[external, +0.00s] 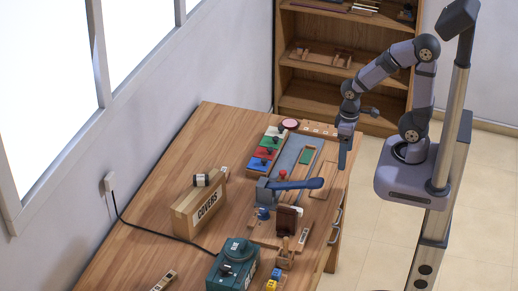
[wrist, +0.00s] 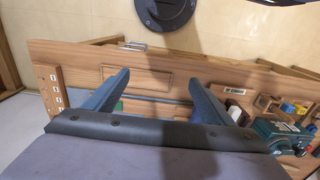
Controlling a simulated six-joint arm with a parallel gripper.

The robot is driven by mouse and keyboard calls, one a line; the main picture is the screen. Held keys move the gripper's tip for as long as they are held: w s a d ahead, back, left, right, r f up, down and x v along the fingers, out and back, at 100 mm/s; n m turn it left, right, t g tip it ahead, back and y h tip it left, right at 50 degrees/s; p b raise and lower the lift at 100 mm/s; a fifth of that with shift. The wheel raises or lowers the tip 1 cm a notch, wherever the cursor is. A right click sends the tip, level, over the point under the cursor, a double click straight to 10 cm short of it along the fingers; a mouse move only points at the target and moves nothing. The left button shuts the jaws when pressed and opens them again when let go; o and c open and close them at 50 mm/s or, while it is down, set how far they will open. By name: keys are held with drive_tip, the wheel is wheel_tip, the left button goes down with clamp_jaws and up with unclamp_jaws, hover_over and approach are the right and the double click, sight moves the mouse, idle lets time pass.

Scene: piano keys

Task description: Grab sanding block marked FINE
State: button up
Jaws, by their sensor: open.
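No FINE mark is legible, so I cannot tell which is the sanding block. My gripper (external: 343,165) hangs pointing down at the bench's right edge, to the right of the blocks and apart from them. In the wrist view my gripper (wrist: 160,85) is open, with nothing between its two fingers. A small green piece shows there beside the left finger, mostly hidden.
A COVERS box (external: 200,204), a lever tool (external: 288,184), a brown brush-like piece (external: 288,221) and a teal machine (external: 232,266) crowd the front and middle. A grey-blue tray (external: 288,160) lies beside the blocks. The bench's back left is clear.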

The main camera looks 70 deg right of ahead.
drive_tip(key=shift+r, duration=0.1)
wheel_tip(320, 180, up, 5)
drive_tip(key=w+a+t+b, duration=0.2)
drive_tip(key=w+t+b, duration=0.4)
drive_tip(key=w, duration=1.3)
drive_tip(key=w+a+t+b, duration=0.2)
drive_tip(key=w+t+b, duration=0.35)
drive_tip(key=w, duration=1.25)
drive_tip(key=shift+t, duration=0.35)
drive_tip(key=f, duration=1.8)
drive_tip(key=shift+a+p, duration=0.2)
drive_tip(key=shift+p, duration=0.2)
drive_tip(key=shift+x, duration=1)
drive_tip(key=shift+w+p, duration=0.1)
drive_tip(key=shift+p, duration=0.25)
